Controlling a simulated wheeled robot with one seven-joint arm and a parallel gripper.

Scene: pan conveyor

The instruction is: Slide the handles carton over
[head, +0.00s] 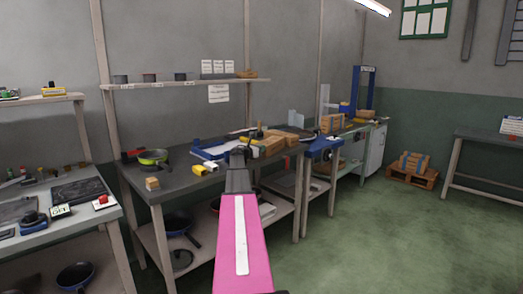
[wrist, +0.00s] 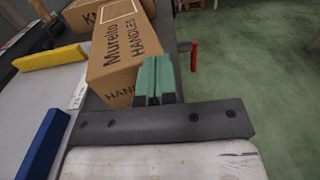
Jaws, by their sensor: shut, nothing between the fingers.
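The handles carton (wrist: 123,55) is a brown box printed "Murello HANDLES" in the wrist view. It lies on the workbench, near the bench's edge. My gripper (wrist: 154,66) has green fingers pressed together with nothing between them. They stand at the carton's near right corner and hide part of it; I cannot tell whether they touch it. In the head view the brown carton (head: 273,146) is just right of my gripper (head: 240,152), whose fingers are too small to make out there.
Another brown carton (wrist: 80,10) stands behind the handles carton. A yellow block (wrist: 50,58) and a blue bar (wrist: 42,145) lie to the left on a pale surface. To the right, past the bench edge, is open green floor (wrist: 245,70).

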